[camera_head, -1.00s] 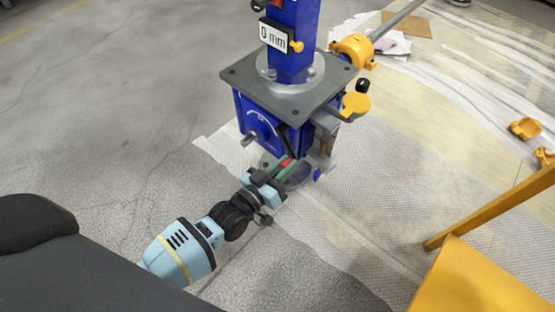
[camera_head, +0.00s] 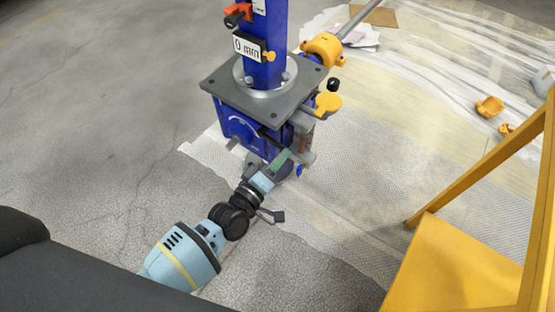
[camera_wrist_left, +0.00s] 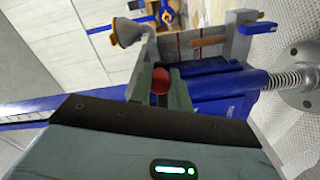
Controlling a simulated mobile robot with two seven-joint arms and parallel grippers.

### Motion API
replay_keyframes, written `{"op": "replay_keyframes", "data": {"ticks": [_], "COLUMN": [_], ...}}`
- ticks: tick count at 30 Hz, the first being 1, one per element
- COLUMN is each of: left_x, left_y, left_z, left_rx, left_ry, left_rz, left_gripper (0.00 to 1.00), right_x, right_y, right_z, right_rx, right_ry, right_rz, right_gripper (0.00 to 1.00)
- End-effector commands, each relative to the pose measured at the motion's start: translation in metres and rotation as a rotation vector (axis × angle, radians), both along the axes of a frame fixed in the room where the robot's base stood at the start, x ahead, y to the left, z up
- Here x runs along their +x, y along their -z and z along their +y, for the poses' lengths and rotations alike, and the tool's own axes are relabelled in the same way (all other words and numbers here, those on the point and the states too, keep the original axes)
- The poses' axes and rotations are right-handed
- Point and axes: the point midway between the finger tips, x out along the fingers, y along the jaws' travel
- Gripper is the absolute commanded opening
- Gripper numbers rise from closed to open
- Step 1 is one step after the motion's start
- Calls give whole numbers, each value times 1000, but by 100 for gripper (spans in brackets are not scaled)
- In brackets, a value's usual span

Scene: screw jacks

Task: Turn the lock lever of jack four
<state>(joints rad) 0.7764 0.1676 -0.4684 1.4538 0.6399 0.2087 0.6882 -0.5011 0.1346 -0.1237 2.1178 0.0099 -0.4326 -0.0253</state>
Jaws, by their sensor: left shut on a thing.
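The blue screw jack (camera_head: 236,122) stands in the upper middle of the head view, with a grey top plate (camera_head: 264,92) and a "0 mm" display (camera_head: 247,48) on its column. I cannot read a jack number. My left gripper (camera_head: 281,162) is at the jack's lower front, below the plate. In the left wrist view the lock lever's red knob (camera_wrist_left: 159,80) sits between the green-grey fingers (camera_wrist_left: 160,86), which are shut on it. The knob and most of the lever are hidden in the head view. My right gripper is not in view.
A yellow frame (camera_head: 440,262) stands at the lower right. A yellow cap (camera_head: 327,104) and a yellow housing with a rod (camera_head: 323,48) stick out from the jack's right side. Small yellow parts (camera_head: 489,107) lie on the sheeting. The grey floor at left is clear.

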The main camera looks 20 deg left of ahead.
Motion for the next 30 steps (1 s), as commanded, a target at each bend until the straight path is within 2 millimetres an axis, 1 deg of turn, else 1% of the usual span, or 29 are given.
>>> {"op": "replay_keyframes", "data": {"ticks": [9,23,24,29,30], "left_x": [-1,-1,-1,-1,-1], "left_y": [-8,-9,-9,-9,-9], "left_z": [-1,-2,-2,-1,-1], "left_rx": [-91,-106,-106,-105,-104], "left_ry": [2,2,2,1,1], "left_rz": [35,39,39,37,38], "left_gripper": [0,0,20,41,41], "right_x": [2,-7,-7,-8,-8], "right_y": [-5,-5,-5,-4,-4], "right_z": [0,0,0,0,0], "right_rx": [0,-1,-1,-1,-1], "right_ry": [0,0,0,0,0], "right_rz": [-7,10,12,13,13], "right_gripper": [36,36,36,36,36]}}
